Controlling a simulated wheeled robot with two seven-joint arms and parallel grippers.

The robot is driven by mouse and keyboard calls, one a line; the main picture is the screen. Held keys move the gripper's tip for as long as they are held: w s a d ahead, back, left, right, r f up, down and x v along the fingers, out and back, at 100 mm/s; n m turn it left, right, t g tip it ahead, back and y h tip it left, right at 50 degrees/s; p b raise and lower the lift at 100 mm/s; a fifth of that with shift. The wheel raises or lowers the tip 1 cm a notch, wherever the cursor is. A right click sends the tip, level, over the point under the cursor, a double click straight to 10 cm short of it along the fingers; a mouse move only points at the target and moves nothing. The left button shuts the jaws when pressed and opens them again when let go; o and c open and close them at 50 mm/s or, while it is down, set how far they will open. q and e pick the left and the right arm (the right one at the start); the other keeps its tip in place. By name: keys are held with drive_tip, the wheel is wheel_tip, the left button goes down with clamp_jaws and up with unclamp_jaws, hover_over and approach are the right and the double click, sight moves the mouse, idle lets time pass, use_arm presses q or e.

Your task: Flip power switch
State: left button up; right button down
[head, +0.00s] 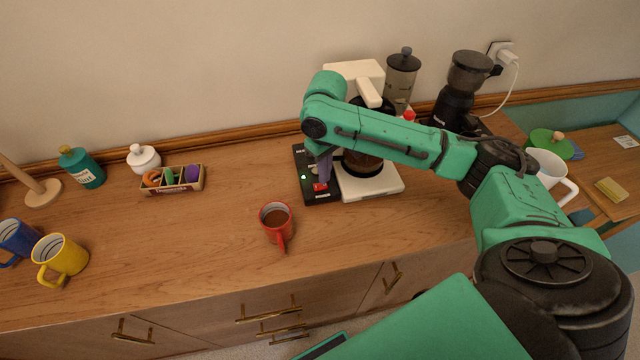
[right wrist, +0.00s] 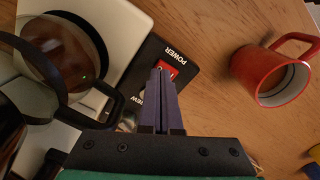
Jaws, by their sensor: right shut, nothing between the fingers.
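The power switch (head: 320,187) is a red rocker on the black control panel (head: 304,162) at the left side of the white coffee maker (head: 384,184). A small green light glows on the panel. In the right wrist view the red switch (right wrist: 172,70) lies just past my fingertips, beside the word POWER, and is partly covered by them. My right gripper (head: 323,177) is shut and empty, pointing down at the panel close to the switch; it also shows in the right wrist view (right wrist: 161,75). I cannot tell whether it touches the switch. My left gripper is not in view.
A grinder (head: 460,90) and a canister (head: 402,78) stand behind. The counter's middle left is clear.

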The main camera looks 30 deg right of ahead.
drive_tip(key=shift+s+f, duration=0.1)
drive_tip(key=shift+f, duration=0.8)
idle(0.3)
drive_tip(key=shift+r, duration=0.1)
wheel_tip(320, 180, up, 7)
drive_tip(key=p, duration=0.9)
